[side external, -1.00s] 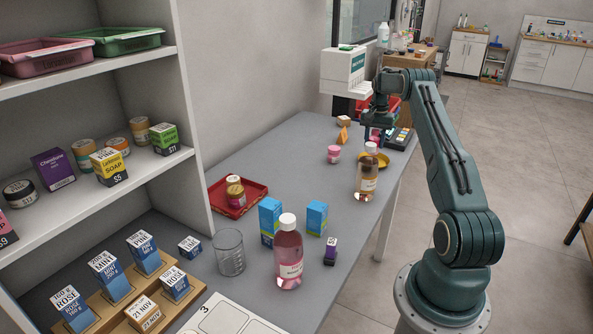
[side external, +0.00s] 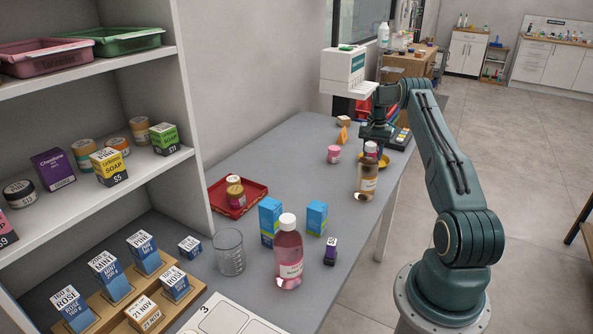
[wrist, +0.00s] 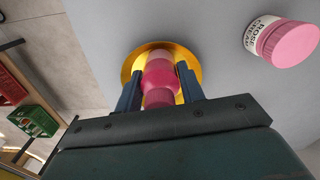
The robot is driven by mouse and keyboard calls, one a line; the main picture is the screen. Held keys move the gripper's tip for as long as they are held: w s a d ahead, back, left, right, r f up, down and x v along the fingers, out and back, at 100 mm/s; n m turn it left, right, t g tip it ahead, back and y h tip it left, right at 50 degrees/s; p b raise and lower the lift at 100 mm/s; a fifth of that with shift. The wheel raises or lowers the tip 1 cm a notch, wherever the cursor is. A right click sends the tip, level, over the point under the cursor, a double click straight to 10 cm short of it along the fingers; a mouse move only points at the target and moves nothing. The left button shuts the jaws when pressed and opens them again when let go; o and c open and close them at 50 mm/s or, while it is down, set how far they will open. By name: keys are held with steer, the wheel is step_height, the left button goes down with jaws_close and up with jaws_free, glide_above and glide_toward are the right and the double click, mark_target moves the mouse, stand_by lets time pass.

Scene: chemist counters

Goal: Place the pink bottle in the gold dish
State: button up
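A small pink bottle (wrist: 161,77) is between the two fingers of my gripper (wrist: 160,92) in the wrist view, with both fingers close against its sides. My gripper is shut on it. The gold dish (wrist: 131,67) lies directly beyond the bottle, which covers its middle. In the side view my gripper (side external: 377,136) is low over the gold dish (side external: 385,161) at the far right part of the counter. The amber bottle in front hides most of the held bottle and part of the dish there. I cannot tell whether the bottle touches the dish.
An amber bottle (side external: 366,182) stands just in front of the dish. A pink jar (side external: 334,154) is to its left, also in the wrist view (wrist: 284,42). A large pink bottle (side external: 288,258), blue boxes and a red tray (side external: 252,205) stand nearer.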

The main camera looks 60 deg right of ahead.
steer(key=o, duration=0.4)
steer(key=shift+r, duration=0.15)
step_height(320, 180, up, 12)
steer(key=shift+f, duration=0.1)
stand_by(0.5)
stand_by(0.5)
